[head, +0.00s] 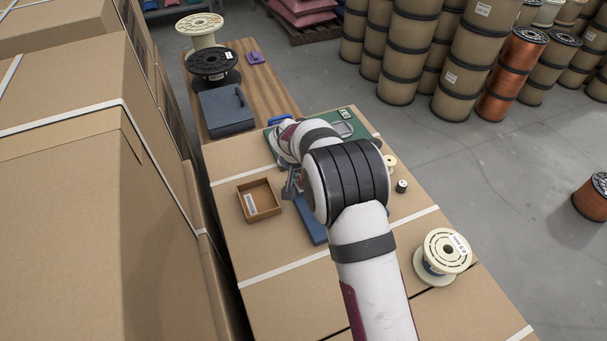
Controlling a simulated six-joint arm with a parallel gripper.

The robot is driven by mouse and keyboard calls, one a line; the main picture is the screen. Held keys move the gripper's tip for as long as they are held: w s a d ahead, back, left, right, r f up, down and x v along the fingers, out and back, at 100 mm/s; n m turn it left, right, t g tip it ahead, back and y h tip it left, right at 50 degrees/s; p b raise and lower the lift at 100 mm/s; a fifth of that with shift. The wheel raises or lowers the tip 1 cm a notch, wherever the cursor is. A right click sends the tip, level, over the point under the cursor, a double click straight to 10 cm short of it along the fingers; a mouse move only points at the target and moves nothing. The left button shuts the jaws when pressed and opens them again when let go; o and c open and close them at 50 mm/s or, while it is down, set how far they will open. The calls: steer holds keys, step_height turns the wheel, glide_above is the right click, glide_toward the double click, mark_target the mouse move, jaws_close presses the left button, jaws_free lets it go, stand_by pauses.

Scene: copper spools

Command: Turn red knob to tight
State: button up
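No red knob can be made out; my arm covers the middle of the work area. A green board (362,138) lies on the cardboard-topped surface, partly hidden behind my wrist, with a pale grey frame-like part (342,129) on it. My gripper (290,190) seems to be the small grey shape at the left of my arm, between the wooden tray (243,210) and the arm. It is too small and too covered to tell whether it is open or shut, or whether it touches anything.
A blue bar (311,222) lies beside the tray. Small spools (401,187) and a larger cream spool (437,270) stand right of my arm. Tall cardboard boxes (70,200) wall off the left. A blue-grey case (226,111) sits behind. Bare cardboard shows in front of the tray.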

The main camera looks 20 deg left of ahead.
steer(key=o, duration=0.3)
steer(key=v, duration=1.5)
steer(key=shift+s+r, duration=0.2)
steer(key=shift+r, duration=0.15)
steer(key=shift+d, duration=0.1)
